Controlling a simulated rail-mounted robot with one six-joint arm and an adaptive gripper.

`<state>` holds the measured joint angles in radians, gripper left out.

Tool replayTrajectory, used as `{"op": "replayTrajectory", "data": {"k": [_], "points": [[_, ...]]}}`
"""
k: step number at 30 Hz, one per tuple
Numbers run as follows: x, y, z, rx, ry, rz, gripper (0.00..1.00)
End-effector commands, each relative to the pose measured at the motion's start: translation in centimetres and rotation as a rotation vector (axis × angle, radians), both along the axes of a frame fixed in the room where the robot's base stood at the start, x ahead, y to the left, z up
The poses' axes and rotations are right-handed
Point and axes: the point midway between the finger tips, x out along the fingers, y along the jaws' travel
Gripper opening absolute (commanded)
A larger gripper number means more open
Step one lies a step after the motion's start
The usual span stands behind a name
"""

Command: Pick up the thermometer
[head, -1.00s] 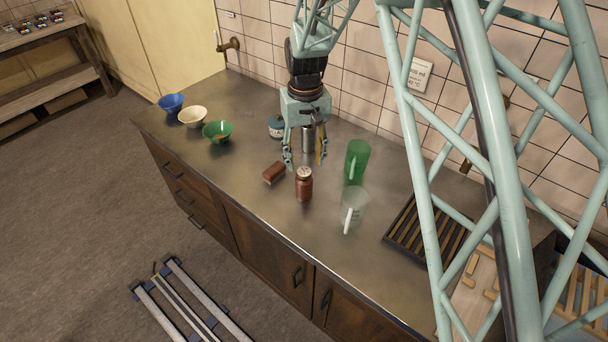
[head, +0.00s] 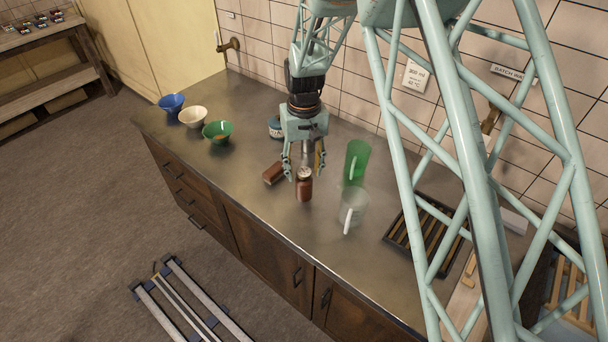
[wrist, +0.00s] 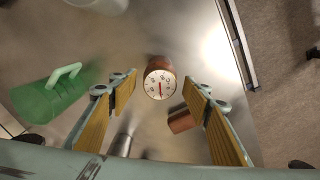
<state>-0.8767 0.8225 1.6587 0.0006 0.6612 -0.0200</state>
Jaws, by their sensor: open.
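A round white dial with a red needle, the thermometer (wrist: 160,84), faces up at the top of a reddish-brown jar-like body (wrist: 159,63) in the wrist view. In the head view the brown body (head: 304,190) stands upright on the counter with its pale dial top (head: 304,173) small and hard to read. My gripper (head: 303,178) is over it, pointing down, fingers apart. In the wrist view the yellow-padded fingers of my gripper (wrist: 160,92) lie to both sides of the dial, with nothing held. Whether the dial and body are one piece, I cannot tell.
A brown block (head: 273,173) lies close to the left. A green jug (head: 356,162) and a clear jug (head: 352,208) stand to the right. A steel cylinder (wrist: 121,144) is nearby. The counter front is clear.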

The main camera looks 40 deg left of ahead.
Motion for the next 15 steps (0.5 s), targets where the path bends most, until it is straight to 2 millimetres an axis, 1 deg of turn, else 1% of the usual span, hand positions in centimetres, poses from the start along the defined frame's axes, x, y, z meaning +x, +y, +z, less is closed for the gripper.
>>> {"op": "replayTrajectory", "data": {"k": [5, 15], "points": [[0.03, 0.01, -0.8, 0.001, -0.001, 0.0, 0.45], [0.02, 0.01, -0.88, 0.001, -0.001, 0.0, 0.45]]}}
